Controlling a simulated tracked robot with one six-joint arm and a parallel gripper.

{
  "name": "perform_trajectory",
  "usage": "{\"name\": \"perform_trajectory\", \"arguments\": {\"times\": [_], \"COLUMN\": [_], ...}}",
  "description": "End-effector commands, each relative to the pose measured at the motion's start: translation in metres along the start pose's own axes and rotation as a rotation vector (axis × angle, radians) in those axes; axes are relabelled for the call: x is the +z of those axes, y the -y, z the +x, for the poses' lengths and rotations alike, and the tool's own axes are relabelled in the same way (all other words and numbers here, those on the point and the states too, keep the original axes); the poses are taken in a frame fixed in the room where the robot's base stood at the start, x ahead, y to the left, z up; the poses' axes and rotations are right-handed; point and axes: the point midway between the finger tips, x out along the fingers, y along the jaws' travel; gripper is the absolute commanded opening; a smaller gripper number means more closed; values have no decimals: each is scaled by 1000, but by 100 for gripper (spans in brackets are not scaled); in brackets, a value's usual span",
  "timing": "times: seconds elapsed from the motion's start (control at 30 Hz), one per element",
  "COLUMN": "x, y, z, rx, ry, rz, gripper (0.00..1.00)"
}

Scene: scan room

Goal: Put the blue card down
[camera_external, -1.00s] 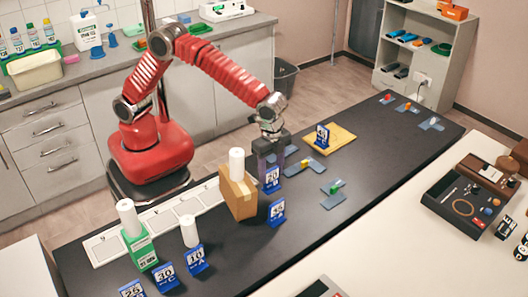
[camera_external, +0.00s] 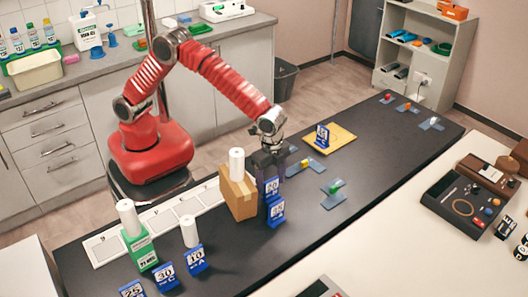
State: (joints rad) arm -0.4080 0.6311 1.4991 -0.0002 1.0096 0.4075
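My gripper (camera_external: 269,172) points down over the dark table, just right of the brown box. It is shut on a blue card (camera_external: 271,188) with a white number panel, held upright below the fingers. The fingers hide the card's top edge. A second blue card (camera_external: 276,211) stands on the table directly in front of the held one and overlaps its lower edge in the picture. I cannot tell whether the two touch, or whether the held card's bottom touches the table.
The brown box (camera_external: 239,198) with a white cylinder (camera_external: 237,163) stands close on the left. Several blue cards stand at the front left, including one marked 10 (camera_external: 196,259). Another stands on a yellow mat (camera_external: 341,140). Flat grey-blue crossed pieces (camera_external: 333,198) lie to the right.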

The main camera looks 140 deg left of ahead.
Motion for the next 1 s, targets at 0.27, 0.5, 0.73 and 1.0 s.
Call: {"name": "perform_trajectory", "arguments": {"times": [0.27,0.5,0.73,1.0], "x": [0,-1,-1,0], "y": [0,0,0,0], "z": [-1,-17,-54,-99], "rx": [0,-2,-2,-1], "ry": [0,-4,-4,-3], "rz": [0,0,0,0], "gripper": [67,67,67,67]}}
